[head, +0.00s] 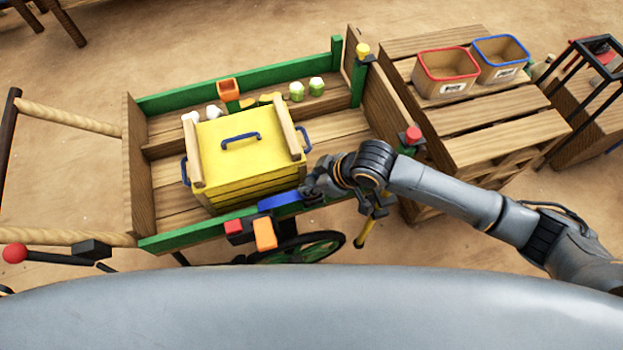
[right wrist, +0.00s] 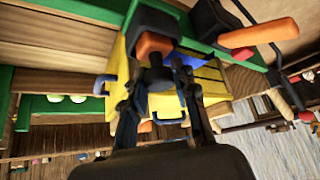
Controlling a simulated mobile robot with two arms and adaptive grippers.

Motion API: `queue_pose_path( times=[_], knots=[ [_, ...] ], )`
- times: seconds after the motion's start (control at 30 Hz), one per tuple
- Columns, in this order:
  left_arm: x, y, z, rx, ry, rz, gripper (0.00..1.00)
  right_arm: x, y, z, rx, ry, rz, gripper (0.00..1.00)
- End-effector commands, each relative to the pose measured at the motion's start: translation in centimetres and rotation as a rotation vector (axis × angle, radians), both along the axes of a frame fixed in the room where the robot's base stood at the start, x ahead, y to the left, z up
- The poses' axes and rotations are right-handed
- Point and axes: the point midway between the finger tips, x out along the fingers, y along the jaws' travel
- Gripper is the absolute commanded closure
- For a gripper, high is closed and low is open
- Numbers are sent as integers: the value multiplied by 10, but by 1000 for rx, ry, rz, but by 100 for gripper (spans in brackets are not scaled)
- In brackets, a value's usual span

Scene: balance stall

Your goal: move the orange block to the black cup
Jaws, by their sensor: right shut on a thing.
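In the right wrist view an orange block (right wrist: 154,45) shows in a black holder (right wrist: 154,18), and an orange-red piece (right wrist: 258,33) is farther right. I cannot tell which dark part is the black cup. My right gripper (head: 308,192) is at the cart's front rail, by the right end of a blue block (head: 280,200). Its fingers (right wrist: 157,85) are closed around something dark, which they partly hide. My left gripper is not in view.
A yellow box (head: 240,150) with blue handles fills the middle of the wooden cart, close to my right gripper. A post with a red knob (head: 413,134) is near my right forearm. A pallet stack (head: 480,125) with red-rimmed and blue-rimmed bins stands right.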

Motion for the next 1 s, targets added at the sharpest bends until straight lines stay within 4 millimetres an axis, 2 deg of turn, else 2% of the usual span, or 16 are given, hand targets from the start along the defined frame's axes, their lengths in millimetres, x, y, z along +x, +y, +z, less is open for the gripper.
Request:
queue_pose_path(
  times=[1.0],
  knots=[
    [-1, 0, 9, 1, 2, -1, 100, 0, 0, 1, 0, -2, 0, 100]
  ],
)
